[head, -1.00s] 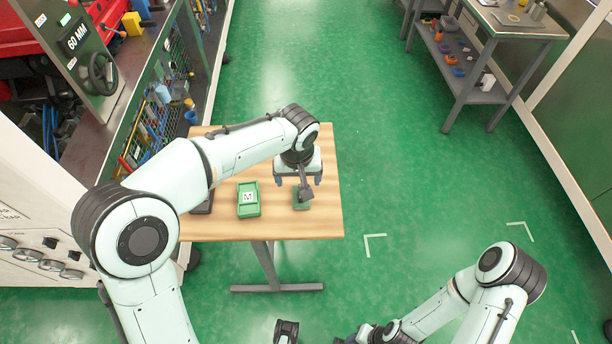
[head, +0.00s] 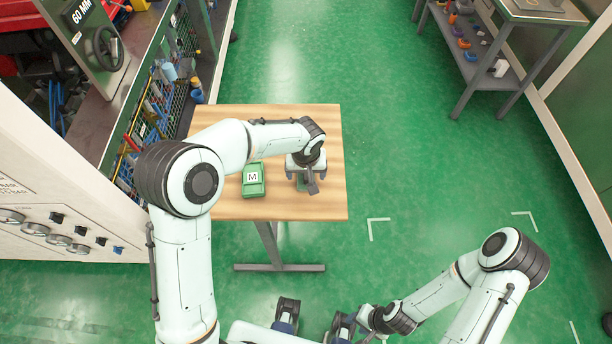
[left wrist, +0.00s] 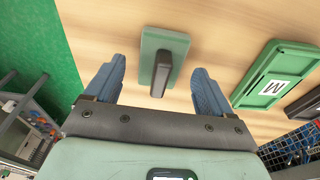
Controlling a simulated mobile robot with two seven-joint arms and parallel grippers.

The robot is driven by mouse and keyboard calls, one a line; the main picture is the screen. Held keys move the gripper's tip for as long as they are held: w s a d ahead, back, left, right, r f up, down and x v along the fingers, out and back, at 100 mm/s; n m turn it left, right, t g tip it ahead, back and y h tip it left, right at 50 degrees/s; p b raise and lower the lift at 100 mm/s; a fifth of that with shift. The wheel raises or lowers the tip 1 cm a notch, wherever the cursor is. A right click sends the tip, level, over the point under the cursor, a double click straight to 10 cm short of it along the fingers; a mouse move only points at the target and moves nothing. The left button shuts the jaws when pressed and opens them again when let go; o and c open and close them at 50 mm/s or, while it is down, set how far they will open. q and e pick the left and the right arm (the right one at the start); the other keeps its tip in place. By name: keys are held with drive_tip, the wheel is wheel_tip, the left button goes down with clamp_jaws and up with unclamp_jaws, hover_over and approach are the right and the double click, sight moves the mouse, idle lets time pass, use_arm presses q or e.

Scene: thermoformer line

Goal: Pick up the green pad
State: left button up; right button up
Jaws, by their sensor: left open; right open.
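The green pad (left wrist: 152,42) lies on the wooden table and carries a dark upright block like a handle. In the left wrist view it is just ahead of my left gripper (left wrist: 157,86), roughly centred between the two blue fingers, which stand apart and do not touch it. In the head view my left gripper (head: 305,180) is over the right part of the table and mostly hides the pad. My right gripper (head: 315,318) is at the bottom edge, in front of the table, with its fingers apart and nothing seen between them.
A green tray marked M (head: 253,190) sits left of the pad on the table (head: 225,208); a dark object beside it shows in the left wrist view (left wrist: 303,104). A machine with a tool rack is on the left, and a shelf bench (head: 545,18) is at the upper right.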

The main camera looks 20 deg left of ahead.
use_arm(q)
drive_tip(key=shift+f, duration=0.6)
drive_tip(key=c, duration=1.1)
drive_tip(key=shift+c, duration=0.2)
drive_tip(key=shift+r, duration=0.1)
wheel_tip(320, 180, up, 20)
drive_tip(key=p, duration=0.2)
use_arm(e)
drive_tip(key=shift+w+r, duration=0.25)
drive_tip(key=shift+r, duration=0.3)
drive_tip(key=shift+w+r, duration=0.25)
drive_tip(key=shift+r, duration=0.3)
